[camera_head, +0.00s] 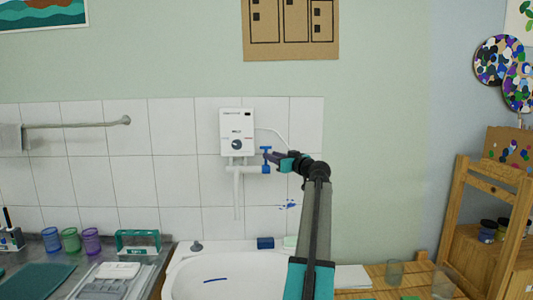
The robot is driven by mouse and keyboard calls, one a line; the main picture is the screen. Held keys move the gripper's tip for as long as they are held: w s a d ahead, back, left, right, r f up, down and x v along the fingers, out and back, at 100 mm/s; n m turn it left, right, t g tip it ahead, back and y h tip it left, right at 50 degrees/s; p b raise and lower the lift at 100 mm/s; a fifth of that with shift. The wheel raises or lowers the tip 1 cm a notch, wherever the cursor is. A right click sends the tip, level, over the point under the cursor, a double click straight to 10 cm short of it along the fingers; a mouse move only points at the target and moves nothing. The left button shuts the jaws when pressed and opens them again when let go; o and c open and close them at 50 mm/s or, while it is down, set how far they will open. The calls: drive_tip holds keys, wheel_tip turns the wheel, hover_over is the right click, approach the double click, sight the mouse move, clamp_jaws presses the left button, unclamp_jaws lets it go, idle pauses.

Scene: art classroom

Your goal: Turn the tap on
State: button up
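The tap is a small blue valve with a T-shaped handle (266,149) on white piping, at the right of a white water heater (237,132) on the tiled wall. Its blue body (267,169) sits just below the handle. A white pipe (237,200) hangs down over the sink; no water stream can be seen. My gripper (271,157) comes in from the right, its dark fingers at the handle's stem. I cannot tell whether they touch it, and the finger gap is too small to make out.
A white sink (228,275) stands below, with a blue block (265,243) on its back rim. A wooden easel (455,205) is at the right.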

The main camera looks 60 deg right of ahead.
sight(266, 165)
drive_tip(key=shift+p+x, duration=0.55)
drive_tip(key=shift+x, duration=2.1)
drive_tip(key=shift+c, duration=0.4)
clamp_jaws()
